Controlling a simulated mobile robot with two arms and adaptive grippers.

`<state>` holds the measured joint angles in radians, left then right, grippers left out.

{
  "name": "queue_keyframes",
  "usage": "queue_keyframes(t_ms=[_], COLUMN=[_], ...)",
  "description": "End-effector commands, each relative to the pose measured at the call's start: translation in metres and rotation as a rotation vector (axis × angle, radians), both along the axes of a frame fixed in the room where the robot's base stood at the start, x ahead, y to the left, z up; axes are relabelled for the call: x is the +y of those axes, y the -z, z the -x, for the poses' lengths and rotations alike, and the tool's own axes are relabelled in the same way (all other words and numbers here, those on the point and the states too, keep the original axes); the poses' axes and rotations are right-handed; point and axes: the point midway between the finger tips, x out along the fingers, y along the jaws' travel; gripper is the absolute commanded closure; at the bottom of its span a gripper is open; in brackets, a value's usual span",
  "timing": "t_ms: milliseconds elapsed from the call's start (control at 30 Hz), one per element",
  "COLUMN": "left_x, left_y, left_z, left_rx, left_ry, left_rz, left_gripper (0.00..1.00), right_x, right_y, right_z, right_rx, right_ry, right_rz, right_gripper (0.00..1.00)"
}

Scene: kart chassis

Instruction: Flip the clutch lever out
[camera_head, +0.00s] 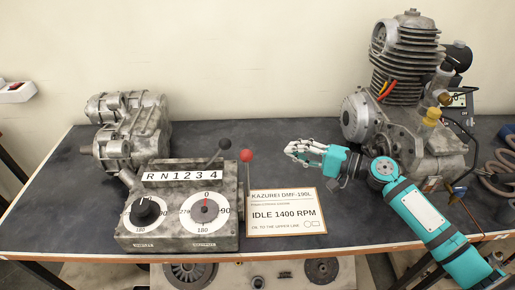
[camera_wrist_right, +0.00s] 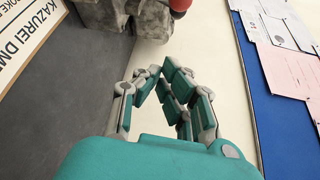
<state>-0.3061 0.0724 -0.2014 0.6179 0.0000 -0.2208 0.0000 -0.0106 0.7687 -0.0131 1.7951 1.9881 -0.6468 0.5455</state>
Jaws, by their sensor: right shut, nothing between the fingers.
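A lever with a red knob (camera_head: 247,156) stands upright at the right side of the gear control box (camera_head: 180,225). A second lever with a black knob (camera_head: 225,144) leans on top of the box. No label tells which is the clutch lever. My right gripper (camera_head: 289,151) is right of the red knob, apart from it, with its fingers pointing left. It is shut and empty. In the right wrist view, the fingertips (camera_wrist_right: 160,70) meet, and the red knob (camera_wrist_right: 180,4) shows at the top edge, partly cut off. My left gripper is not in view.
A large finned engine (camera_head: 405,65) is behind my arm at right. A grey gearbox (camera_head: 128,130) is at the back left. The dark table (camera_head: 330,235) is clear between sign and engine.

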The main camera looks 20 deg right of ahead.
Motion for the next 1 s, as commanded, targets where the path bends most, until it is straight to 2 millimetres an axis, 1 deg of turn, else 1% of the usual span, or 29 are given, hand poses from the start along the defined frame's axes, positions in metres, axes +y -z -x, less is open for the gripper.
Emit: queue_keyframes(t_ms=[67,167,267,400,533,667,700,800,1000], left_x=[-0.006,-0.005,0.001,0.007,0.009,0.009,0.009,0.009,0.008], left_y=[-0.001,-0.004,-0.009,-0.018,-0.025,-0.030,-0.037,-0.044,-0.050], left_z=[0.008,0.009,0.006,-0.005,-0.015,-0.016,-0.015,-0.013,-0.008], left_rx=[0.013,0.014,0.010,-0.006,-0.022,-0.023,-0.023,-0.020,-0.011], left_ry=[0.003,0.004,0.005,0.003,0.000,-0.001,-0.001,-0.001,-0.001], left_rz=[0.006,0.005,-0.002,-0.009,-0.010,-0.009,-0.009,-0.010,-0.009], left_gripper=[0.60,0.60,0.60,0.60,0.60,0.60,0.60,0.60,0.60], right_x=[0.002,0.009,0.020,0.040,0.058,0.073,0.074,0.081,0.087], right_y=[0.000,-0.001,-0.002,0.001,0.004,0.007,0.005,0.003,0.001], right_z=[-0.002,-0.008,-0.020,-0.041,-0.059,-0.074,-0.063,-0.051,-0.038], right_rx=[-0.001,-0.002,-0.004,-0.002,-0.003,-0.001,0.002,0.001,0.000], right_ry=[-0.001,-0.002,-0.003,-0.001,-0.002,-0.002,-0.004,-0.004,-0.002], right_rz=[-0.001,-0.001,-0.001,-0.002,0.000,-0.001,0.003,0.002,0.003], right_gripper=[1.00,1.00,1.00,1.00,1.00,1.00,1.00,1.00,1.00])
